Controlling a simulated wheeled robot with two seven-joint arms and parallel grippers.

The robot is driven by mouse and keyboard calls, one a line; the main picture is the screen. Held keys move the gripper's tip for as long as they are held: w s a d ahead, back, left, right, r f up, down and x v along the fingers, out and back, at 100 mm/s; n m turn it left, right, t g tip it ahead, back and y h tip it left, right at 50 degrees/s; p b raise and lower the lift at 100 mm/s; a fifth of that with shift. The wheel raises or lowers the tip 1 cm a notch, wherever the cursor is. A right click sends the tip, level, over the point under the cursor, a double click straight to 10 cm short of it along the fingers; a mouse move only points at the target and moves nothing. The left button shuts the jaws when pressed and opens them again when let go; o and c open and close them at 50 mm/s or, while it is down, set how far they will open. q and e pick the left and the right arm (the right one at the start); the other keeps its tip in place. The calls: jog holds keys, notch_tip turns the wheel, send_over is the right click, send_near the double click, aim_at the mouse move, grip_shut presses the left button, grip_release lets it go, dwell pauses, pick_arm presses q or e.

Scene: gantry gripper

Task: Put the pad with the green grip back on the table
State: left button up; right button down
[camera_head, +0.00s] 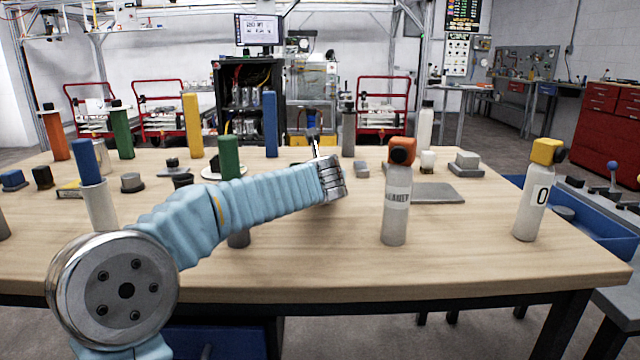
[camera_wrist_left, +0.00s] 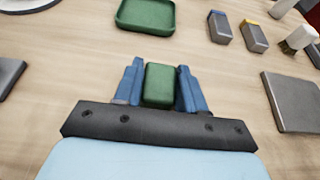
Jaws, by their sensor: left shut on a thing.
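The green grip (camera_wrist_left: 159,84) is in the left wrist view, between the two blue fingers of my left gripper (camera_wrist_left: 157,76). The fingers are shut on its sides. The pad under the grip is hidden, so I cannot tell whether it touches the table. In the head view my left arm reaches across the wooden table (camera_head: 300,262) from the left, and its wrist hides the held piece. My right gripper is in neither view.
A green tray (camera_wrist_left: 146,14) lies ahead of the fingers. Two small blocks, blue-topped (camera_wrist_left: 220,27) and yellow-topped (camera_wrist_left: 254,36), lie right of it. A grey plate (camera_wrist_left: 296,101) lies further right. An orange-topped bottle (camera_head: 396,205) stands right of my arm. Bare wood surrounds the grip.

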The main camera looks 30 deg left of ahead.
pick_arm(q)
jog(key=shift+f, duration=0.1)
jog(key=o, duration=1)
jog(key=shift+o, duration=0.2)
jog(key=shift+s+d+r, duration=0.1)
jog(key=shift+r, duration=0.1)
jog(key=v, duration=1.1)
jog(key=shift+s+d+r, duration=0.1)
jog(key=shift+s+d, duration=0.05)
jog(key=shift+s, duration=0.15)
